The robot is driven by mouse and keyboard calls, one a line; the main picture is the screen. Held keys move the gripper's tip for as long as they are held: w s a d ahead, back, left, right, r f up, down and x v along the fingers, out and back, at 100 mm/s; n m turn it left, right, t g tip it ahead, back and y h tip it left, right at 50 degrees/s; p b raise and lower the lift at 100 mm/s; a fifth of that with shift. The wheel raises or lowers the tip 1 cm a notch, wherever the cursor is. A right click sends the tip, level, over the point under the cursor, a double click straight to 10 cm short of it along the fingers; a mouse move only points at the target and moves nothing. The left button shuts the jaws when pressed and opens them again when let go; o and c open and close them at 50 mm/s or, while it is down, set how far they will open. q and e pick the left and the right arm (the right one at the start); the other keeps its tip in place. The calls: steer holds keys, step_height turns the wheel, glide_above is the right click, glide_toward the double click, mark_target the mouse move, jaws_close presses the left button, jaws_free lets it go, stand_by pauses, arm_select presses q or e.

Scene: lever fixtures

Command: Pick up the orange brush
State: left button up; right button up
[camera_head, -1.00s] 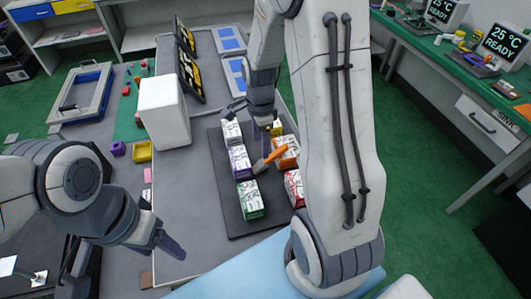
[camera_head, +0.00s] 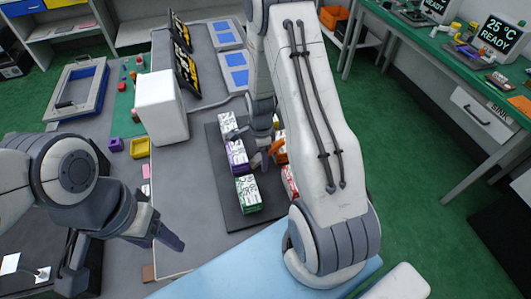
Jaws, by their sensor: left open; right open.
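The orange brush (camera_head: 279,153) lies among small cartons on a dark mat (camera_head: 225,206). Part of its orange handle shows, but my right gripper and forearm hide much of it. My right gripper (camera_head: 264,154) points down over the mat, open, with its fingers at the brush; I cannot tell whether they touch it. My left gripper (camera_head: 164,236) is open and empty above the grey table, to the left of the mat and well away from the brush.
White-and-purple (camera_head: 237,156), green (camera_head: 248,194) and red (camera_head: 290,181) cartons stand close around the brush. A white block (camera_head: 162,108) stands to the left of the mat.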

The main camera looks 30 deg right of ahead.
jaws_close()
steer(key=shift+r, duration=0.1)
